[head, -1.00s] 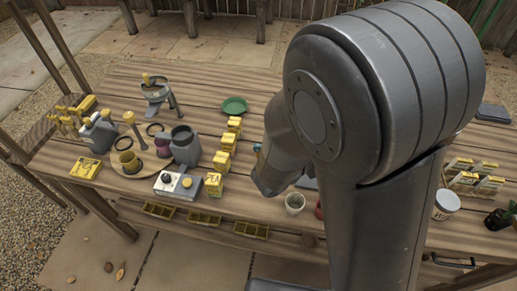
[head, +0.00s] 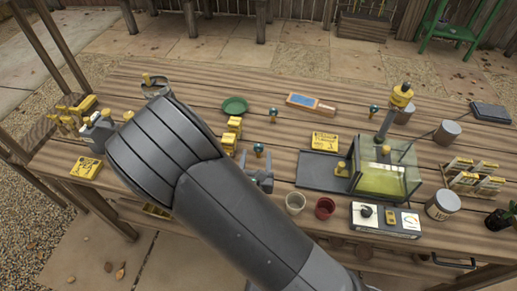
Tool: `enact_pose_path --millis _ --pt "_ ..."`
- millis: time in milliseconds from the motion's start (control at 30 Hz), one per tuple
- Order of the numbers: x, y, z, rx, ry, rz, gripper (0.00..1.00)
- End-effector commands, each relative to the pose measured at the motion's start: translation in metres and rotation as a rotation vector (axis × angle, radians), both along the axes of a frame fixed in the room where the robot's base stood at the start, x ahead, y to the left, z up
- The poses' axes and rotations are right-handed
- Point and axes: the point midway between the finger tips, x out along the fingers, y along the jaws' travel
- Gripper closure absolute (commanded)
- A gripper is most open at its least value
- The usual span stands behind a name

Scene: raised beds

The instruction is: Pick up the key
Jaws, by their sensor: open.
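I cannot make out a thing that is clearly a key. Three small dark pieces with teal tops stand on the wooden table: one near the middle (head: 258,149), one farther back (head: 273,114) and one to the right (head: 374,110). They are too small to tell what they are. My gripper (head: 258,169) is open, low over the table, with its fingers just in front of the middle teal-topped piece. I see nothing held between the fingers. My arm hides part of the table's left front.
A glass tank (head: 385,180) with yellow-green contents stands right of a dark tray (head: 318,168). Yellow boxes (head: 231,135) stand left of my gripper. A green dish (head: 235,105) lies behind.

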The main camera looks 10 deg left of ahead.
Motion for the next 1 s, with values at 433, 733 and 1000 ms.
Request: enact_pose_path --millis 433,733,1000 --pt "0.015 0.001 -0.04 0.002 -0.002 -0.004 0.44" --pt "0.034 0.003 -0.039 0.002 -0.001 -0.003 0.44" --pt "0.071 0.007 -0.039 0.001 -0.002 -0.003 0.44"
